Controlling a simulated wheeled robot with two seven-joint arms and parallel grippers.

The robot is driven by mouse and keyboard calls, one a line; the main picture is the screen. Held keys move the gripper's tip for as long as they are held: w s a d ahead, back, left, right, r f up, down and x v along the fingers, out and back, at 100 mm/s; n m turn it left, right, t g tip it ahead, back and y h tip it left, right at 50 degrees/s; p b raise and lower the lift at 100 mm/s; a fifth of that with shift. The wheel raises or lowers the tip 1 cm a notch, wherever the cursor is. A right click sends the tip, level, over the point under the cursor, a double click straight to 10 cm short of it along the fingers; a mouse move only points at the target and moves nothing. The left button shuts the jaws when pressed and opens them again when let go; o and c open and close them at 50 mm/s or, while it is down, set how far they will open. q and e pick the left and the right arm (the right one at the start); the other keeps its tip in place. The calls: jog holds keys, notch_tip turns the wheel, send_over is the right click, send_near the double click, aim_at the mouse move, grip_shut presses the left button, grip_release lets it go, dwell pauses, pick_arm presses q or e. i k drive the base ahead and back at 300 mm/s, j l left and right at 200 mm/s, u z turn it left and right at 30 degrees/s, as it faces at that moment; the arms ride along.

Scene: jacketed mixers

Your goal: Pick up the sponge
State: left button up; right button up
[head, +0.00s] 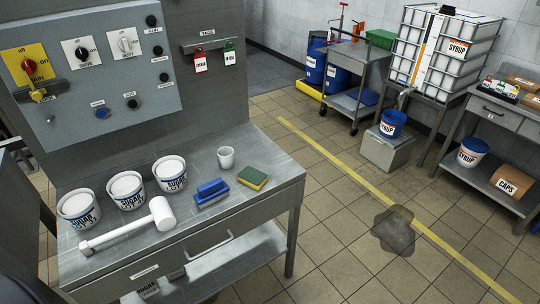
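A sponge (252,177), green on top with a yellow body, lies flat on the metal table (275,201) near its right end. A blue brush (211,192) lies just left of it, and a white cup (226,158) stands behind and to the left of it. Nothing lies on the sponge. Neither of my grippers shows in the head view.
A white mallet (130,227) and several sugar tubs (126,190) fill the table's left part. A control panel (92,66) rises behind. A dark puddle (394,231) lies on the tiled floor to the right. Carts and a syrup tank (440,55) stand farther back.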

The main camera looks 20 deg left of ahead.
aim_at(255, 179)
jog(key=i+l, duration=0.35)
jog(key=i+l+u, duration=0.1)
jog(key=i+l, duration=0.2)
jog(key=l, duration=0.15)
jog(key=i+l, duration=0.35)
jog(key=l+u, duration=0.05)
jog(key=l, duration=0.05)
